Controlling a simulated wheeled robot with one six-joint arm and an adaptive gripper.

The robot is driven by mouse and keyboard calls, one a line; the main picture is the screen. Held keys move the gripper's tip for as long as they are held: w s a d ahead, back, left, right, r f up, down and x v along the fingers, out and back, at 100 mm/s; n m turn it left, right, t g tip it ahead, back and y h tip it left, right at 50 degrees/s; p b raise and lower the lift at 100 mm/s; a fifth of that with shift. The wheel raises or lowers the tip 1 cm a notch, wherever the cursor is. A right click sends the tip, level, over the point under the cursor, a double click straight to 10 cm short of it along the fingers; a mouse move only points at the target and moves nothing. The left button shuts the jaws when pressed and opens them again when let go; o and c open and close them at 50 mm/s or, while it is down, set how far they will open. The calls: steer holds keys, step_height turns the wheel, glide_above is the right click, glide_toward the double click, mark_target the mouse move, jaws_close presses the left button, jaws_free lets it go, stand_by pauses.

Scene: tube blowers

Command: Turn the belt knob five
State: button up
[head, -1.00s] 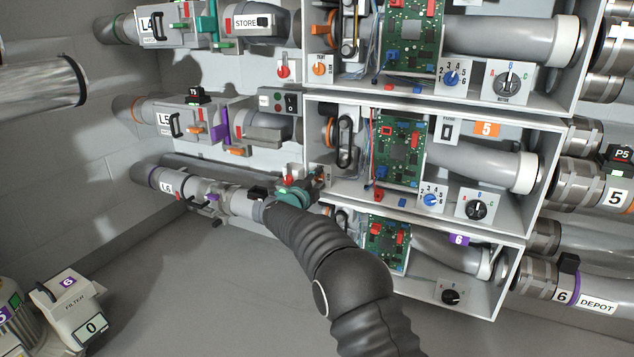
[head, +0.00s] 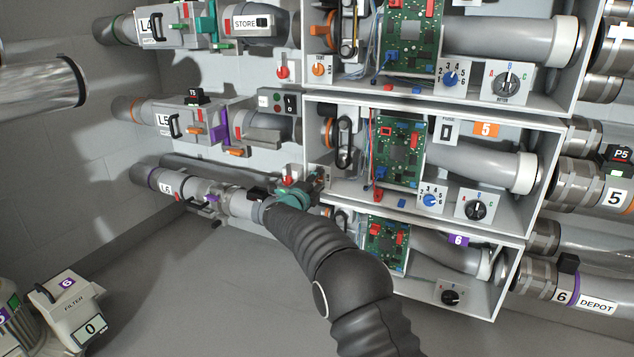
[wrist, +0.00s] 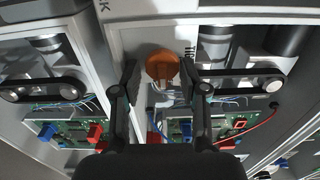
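The orange knob (wrist: 162,66) sits on a pale panel in the wrist view, with partly covered lettering beside it. My gripper (wrist: 160,78) is open, with one dark finger on each side of the knob. I cannot tell whether the fingers touch it. In the head view my gripper (head: 316,182) is at the left end of the box marked 5 (head: 486,129), and it hides most of the knob there. The belt (head: 345,143) of this box runs over two pulleys just right of my gripper; it also shows in the wrist view (wrist: 240,80).
A red switch (head: 287,175) is close left of my gripper. A circuit board (head: 399,152) with wires and a blue selector (head: 431,200) are farther right in the box. Similar boxes lie above and below. Open floor (head: 190,290) is at lower left.

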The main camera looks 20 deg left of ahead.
steer(key=shift+s+r, duration=0.1)
steer(key=shift+s+a, duration=0.15)
steer(key=shift+s, duration=0.45)
steer(key=s, duration=1)
steer(key=shift+s+a, duration=0.3)
